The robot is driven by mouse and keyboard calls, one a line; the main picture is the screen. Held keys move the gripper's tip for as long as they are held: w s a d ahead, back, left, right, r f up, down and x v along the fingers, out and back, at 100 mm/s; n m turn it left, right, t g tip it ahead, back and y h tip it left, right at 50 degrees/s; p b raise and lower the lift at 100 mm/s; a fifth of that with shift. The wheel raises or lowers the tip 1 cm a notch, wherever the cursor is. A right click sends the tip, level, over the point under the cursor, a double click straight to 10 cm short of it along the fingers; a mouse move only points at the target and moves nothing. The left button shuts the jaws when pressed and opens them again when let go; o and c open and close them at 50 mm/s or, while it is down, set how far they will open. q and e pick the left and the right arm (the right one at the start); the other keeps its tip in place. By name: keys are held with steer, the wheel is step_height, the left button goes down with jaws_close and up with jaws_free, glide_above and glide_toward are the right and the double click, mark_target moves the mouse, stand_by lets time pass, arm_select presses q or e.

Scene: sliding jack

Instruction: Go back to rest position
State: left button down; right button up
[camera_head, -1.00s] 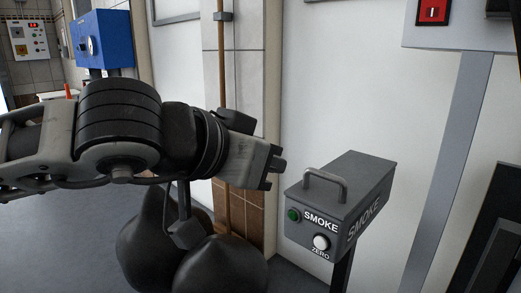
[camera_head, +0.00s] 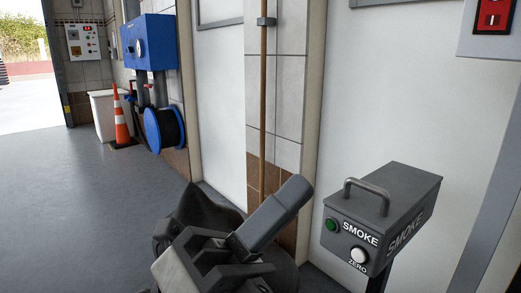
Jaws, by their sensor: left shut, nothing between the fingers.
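My left gripper (camera_head: 292,194) is at the bottom centre of the head view, close to the camera. Its dark fingers are together and point up and to the right, with nothing between them. It is left of the grey SMOKE box (camera_head: 383,215) and appears apart from it in the picture. The box has a handle on top, a green button (camera_head: 332,224) and a white ZERO knob (camera_head: 358,255) on its front. My right gripper is not in view.
A blue wall unit (camera_head: 148,42), a blue hose reel (camera_head: 163,129) and an orange cone (camera_head: 121,120) stand at the back left. A brown pipe (camera_head: 263,90) runs down the tiled wall. Grey floor (camera_head: 105,200) is clear at left.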

arm_select(q)
steer(key=w+a+f+n+t+y, duration=0.2)
steer(key=a+f+n+t+y, duration=0.3)
steer(key=n, duration=0.8)
steer(key=w+a+f+n+t+y, duration=0.1)
steer(key=w+f+n+t+y, duration=0.25)
steer(key=f+n+y, duration=0.6)
steer(key=s+a+f+n+g+y+p, duration=0.1)
steer(key=s+f+n+g, duration=0.15)
steer(key=f+n, duration=0.35)
steer(key=s+a+f+n+g, duration=0.2)
steer(key=s+f+n, duration=0.1)
steer(key=n, duration=0.5)
steer(key=s+a+r+m+g+y+p, duration=0.1)
steer(key=a+r+y+p, duration=0.5)
steer(key=p, duration=2.2)
step_height(320, 180, up, 3)
steer(key=shift+s+a+r+g+p, duration=0.15)
steer(key=shift+s+a+g+p, duration=0.3)
steer(key=shift+g, duration=0.55)
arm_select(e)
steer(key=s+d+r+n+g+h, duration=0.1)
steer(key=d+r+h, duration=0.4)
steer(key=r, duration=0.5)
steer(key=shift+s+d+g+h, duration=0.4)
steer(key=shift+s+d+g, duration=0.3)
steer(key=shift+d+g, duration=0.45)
